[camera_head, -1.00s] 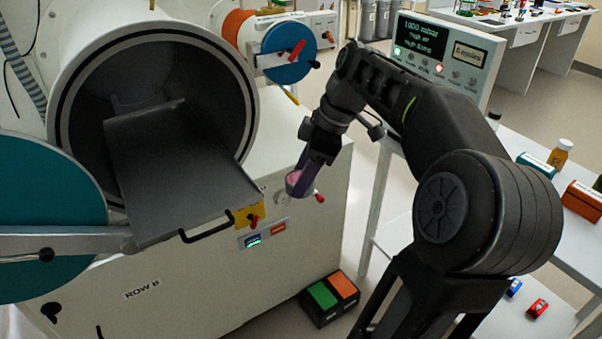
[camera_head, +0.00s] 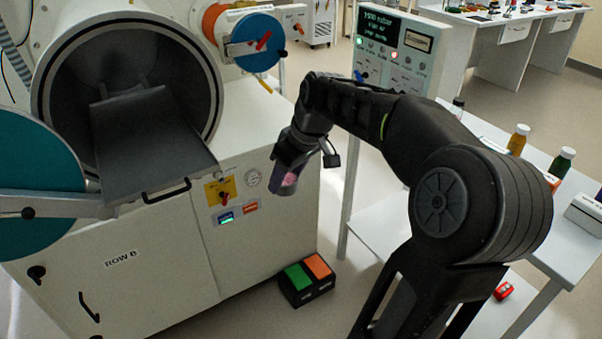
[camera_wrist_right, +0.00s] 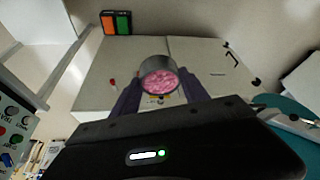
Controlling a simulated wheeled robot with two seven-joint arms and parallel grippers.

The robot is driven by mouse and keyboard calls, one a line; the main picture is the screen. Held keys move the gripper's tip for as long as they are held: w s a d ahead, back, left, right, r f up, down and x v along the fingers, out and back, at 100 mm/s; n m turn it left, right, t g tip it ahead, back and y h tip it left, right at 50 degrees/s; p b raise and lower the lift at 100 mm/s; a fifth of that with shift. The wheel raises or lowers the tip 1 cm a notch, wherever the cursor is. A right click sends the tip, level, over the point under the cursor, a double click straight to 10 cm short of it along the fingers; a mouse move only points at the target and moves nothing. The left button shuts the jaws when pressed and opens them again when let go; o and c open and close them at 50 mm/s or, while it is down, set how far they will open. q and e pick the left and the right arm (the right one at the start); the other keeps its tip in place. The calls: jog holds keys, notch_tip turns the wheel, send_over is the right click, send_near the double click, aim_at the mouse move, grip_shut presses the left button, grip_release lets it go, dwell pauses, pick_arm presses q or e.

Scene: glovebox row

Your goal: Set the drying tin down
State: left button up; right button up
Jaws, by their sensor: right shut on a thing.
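The drying tin (camera_wrist_right: 160,82) is a small round grey metal tin with pink granules in it. In the right wrist view it sits between the two fingers of my right gripper (camera_wrist_right: 160,95), which is shut on it. In the head view my right gripper (camera_head: 287,172) is in mid-air to the right of the glovebox's front, above the floor, and pink of the tin's contents shows at its fingers. The tin looks tilted in the head view. My left gripper is not in view.
A grey sliding tray (camera_head: 150,135) sticks out of the round chamber (camera_head: 70,75), whose teal door (camera_head: 35,190) is swung open at left. A white bench (camera_head: 400,215) stands at right. A green and orange pedal box (camera_head: 306,280) is on the floor.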

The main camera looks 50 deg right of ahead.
jog(key=w+a+f+m, duration=0.1)
jog(key=w+a+f, duration=0.2)
jog(key=w+a, duration=0.35)
jog(key=w+a+f+m, duration=0.1)
jog(key=w+a+f, duration=0.2)
jog(key=w+a, duration=0.35)
jog(key=w+a+f+n, duration=0.1)
jog(key=a, duration=0.7)
jog(key=w+a+f+n, duration=0.1)
jog(key=w+a+f, duration=0.1)
jog(key=a, duration=0.6)
jog(key=shift+w, duration=0.15)
